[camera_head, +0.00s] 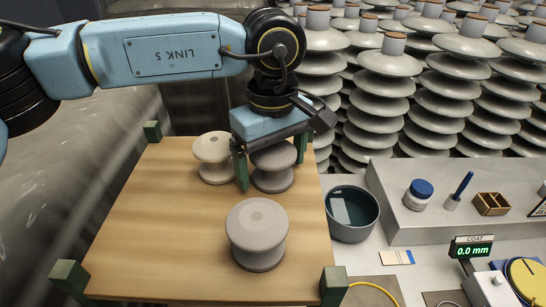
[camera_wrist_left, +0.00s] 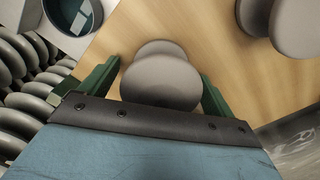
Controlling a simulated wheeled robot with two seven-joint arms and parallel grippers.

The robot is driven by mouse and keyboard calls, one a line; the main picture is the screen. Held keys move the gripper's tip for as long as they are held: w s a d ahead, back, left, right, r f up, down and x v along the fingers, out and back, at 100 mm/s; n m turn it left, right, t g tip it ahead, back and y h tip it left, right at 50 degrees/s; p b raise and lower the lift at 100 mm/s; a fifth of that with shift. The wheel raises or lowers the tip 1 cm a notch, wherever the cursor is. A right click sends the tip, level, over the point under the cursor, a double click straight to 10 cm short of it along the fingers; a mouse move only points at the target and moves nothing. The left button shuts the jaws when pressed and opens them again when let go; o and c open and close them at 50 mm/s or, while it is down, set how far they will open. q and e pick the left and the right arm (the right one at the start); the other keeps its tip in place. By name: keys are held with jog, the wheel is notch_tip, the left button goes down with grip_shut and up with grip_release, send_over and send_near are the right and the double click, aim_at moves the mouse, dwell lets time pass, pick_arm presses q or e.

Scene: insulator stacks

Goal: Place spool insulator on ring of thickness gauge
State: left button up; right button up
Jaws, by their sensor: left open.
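Three spool insulators stand upright on a wooden board (camera_head: 150,230): a cream one (camera_head: 213,158) at the back left, a grey one (camera_head: 273,181) at the back right, and a larger-looking grey one (camera_head: 257,228) in front. My left gripper (camera_head: 271,174) is open over the back-right spool, its green fingers on either side. In the left wrist view this spool (camera_wrist_left: 160,84) sits between the open fingers (camera_wrist_left: 160,70), with gaps beside it. The thickness gauge display (camera_head: 472,250) reads 0.0 mm at the lower right. A yellow round part (camera_head: 526,277) beside it is cut off. My right gripper is not in view.
A dark round bowl (camera_head: 352,214) stands right of the board. Green corner posts (camera_head: 333,285) rise at the board's corners. A grey ledge (camera_head: 440,222) holds a blue-lidded jar (camera_head: 420,193), a pen and a small wooden box. Tall insulator stacks (camera_head: 385,90) fill the back.

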pick_arm(q)
jog(key=shift+f, duration=0.15)
jog(key=c, duration=1.3)
jog(key=shift+o, duration=0.2)
